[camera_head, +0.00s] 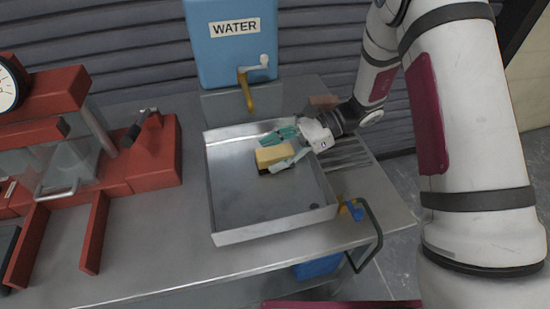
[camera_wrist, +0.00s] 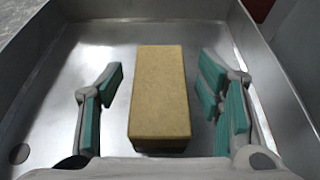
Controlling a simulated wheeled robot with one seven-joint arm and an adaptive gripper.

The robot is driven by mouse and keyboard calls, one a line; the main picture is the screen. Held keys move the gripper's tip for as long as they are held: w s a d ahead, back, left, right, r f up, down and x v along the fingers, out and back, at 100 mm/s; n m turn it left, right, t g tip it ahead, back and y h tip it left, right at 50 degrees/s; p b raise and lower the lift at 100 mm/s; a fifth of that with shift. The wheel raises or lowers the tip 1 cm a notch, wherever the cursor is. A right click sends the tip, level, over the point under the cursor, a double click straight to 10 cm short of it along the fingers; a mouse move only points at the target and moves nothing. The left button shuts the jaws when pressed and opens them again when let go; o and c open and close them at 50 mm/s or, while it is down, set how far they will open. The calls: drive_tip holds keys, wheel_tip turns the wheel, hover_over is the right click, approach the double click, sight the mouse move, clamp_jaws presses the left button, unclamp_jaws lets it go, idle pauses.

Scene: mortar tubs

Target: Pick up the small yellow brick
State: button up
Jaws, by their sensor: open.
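The small yellow brick (camera_head: 273,155) lies in a shallow grey metal tray (camera_head: 255,235) on the table, near the tray's back right part. In the wrist view the brick (camera_wrist: 160,95) is centred, its long side running away from the camera. My gripper (camera_head: 283,147) is over the tray, and its green-padded fingers are open on either side of the brick. In the wrist view my gripper (camera_wrist: 156,105) shows a clear gap between the brick and each finger. Its grip is empty.
A blue water tank (camera_head: 232,50) with a tap (camera_head: 247,88) stands behind the tray. A red press-like machine (camera_head: 90,165) stands at the left. The tray's raised walls surround the brick. A blue and green item (camera_head: 355,212) sits at the table's right edge. The tray's front is empty.

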clamp_jaws()
drive_tip(key=shift+r, duration=0.1)
